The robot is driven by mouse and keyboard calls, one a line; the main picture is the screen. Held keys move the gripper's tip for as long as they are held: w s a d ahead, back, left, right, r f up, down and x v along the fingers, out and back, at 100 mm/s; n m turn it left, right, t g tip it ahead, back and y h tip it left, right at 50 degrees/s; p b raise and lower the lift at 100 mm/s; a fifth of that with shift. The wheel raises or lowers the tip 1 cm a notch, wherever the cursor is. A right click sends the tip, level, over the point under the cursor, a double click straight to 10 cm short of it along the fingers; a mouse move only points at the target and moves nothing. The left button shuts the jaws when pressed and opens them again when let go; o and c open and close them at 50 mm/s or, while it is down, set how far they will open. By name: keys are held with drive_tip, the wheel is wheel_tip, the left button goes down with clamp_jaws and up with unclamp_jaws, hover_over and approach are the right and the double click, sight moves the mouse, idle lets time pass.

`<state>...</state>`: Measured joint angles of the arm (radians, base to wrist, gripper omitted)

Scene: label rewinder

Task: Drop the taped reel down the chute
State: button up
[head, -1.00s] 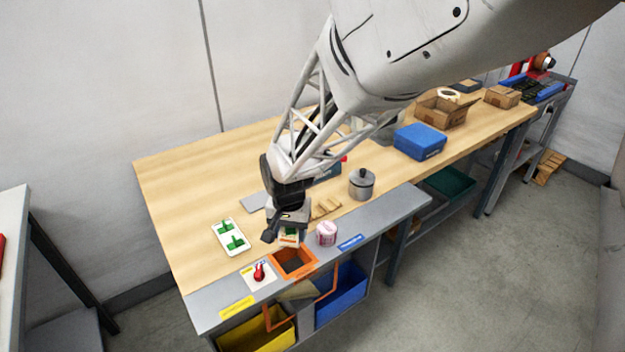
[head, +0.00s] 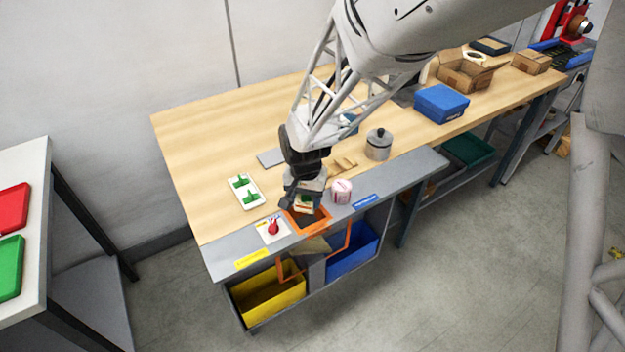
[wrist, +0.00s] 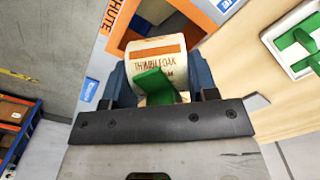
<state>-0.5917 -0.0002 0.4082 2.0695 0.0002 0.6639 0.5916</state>
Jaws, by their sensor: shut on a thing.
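My gripper (head: 304,198) is shut on a reel (head: 305,206) with a white label, an orange band and a green piece across it. In the wrist view the reel (wrist: 158,65) sits between the blue-grey fingers (wrist: 160,85), its printed label facing the camera. The chute is a square orange-framed opening (head: 325,222) in the grey front ledge. The reel is just above its back part in the head view, and the gripper and reel hide some of the opening. In the wrist view the chute frame (wrist: 118,22) is just beyond the reel.
A tray with green pieces (head: 245,191) lies behind. Below are a tilted flap (head: 312,245), a yellow bin (head: 268,299) and a blue bin (head: 350,259).

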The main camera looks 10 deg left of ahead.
drive_tip(key=o, duration=0.8)
drive_tip(key=shift+r, duration=0.15)
drive_tip(key=shift+r, duration=3.75)
